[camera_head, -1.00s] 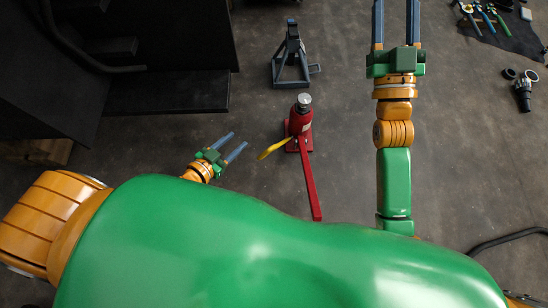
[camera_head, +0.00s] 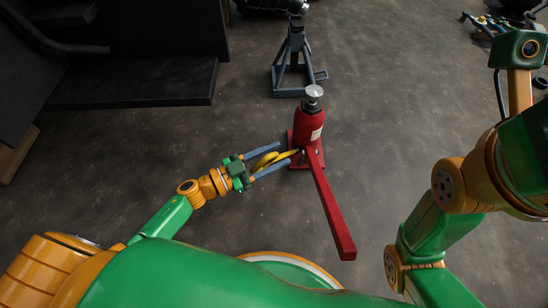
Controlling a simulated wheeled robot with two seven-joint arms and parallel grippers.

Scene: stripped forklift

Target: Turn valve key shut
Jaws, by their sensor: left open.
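The yellow valve key (camera_head: 265,159) sticks out to the left from the base of the red bottle jack (camera_head: 309,125). My left gripper (camera_head: 284,154) is open, its two blue-grey fingers pointing right towards the jack. The key lies between these fingers in the picture, one on each side of it. I cannot tell whether either finger touches the key. The jack stands upright with a silver top, and its long red handle (camera_head: 333,205) slopes down to the right.
A grey jack stand (camera_head: 293,65) stands behind the red jack. A black ledge (camera_head: 135,82) of a dark machine is at the upper left. Hand tools (camera_head: 487,22) lie at the top right. The floor right of the red handle is clear.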

